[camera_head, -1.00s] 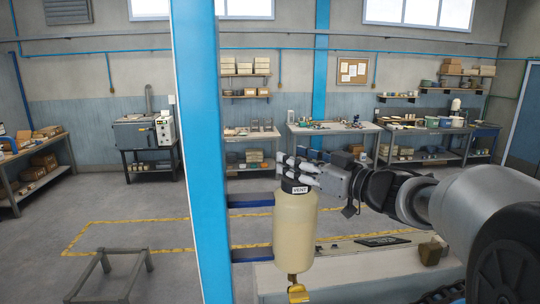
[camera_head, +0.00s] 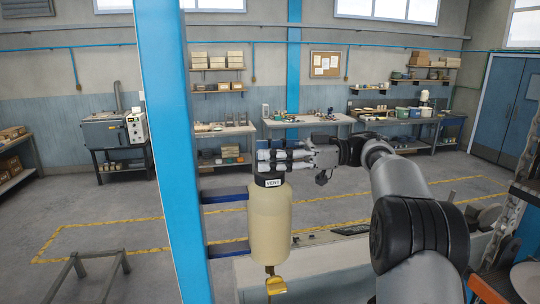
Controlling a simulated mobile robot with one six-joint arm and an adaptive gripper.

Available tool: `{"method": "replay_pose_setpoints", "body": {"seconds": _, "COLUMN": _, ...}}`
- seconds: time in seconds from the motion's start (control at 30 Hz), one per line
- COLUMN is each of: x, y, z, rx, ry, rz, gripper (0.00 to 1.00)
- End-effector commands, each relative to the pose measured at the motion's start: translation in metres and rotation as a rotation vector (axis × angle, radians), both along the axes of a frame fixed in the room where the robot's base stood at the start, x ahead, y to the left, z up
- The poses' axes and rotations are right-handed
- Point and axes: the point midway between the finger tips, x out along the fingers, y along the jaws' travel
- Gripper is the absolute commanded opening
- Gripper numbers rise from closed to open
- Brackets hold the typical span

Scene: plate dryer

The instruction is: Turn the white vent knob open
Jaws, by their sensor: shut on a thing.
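A cream tank (camera_head: 269,222) hangs upright beside a blue post. It has a black cap (camera_head: 270,180) with a "VENT" label on top and a yellow valve handle (camera_head: 275,285) underneath. My gripper (camera_head: 270,160) reaches in from the right, just above the black cap. Its fingers are shut on the white vent knob at the top of the tank. The fingers hide nearly all of the knob, so I cannot read its turn angle.
The blue post (camera_head: 172,150) stands close on the left, with blue brackets (camera_head: 226,194) running to the tank. A light bench (camera_head: 325,265) lies below and behind the tank. A grey frame stand (camera_head: 95,270) is at lower left. Open floor lies behind.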

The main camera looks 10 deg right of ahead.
Motion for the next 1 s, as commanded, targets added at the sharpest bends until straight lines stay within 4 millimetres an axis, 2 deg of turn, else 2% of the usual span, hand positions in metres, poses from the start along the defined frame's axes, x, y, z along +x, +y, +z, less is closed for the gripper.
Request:
{"method": "replay_pose_setpoints", "body": {"seconds": 0.4, "x": 0.0001, "y": 0.0004, "z": 0.0005, "rx": 0.002, "ry": -0.003, "rz": 0.116, "gripper": 0.22}}
{"method": "replay_pose_setpoints", "body": {"seconds": 0.97, "x": -0.0004, "y": 0.0009, "z": 0.0023, "rx": 0.004, "ry": -0.004, "rz": 0.134, "gripper": 0.22}}
{"method": "replay_pose_setpoints", "body": {"seconds": 1.0, "x": -0.0005, "y": 0.0009, "z": 0.0024, "rx": 0.004, "ry": -0.004, "rz": 0.134, "gripper": 0.46}}
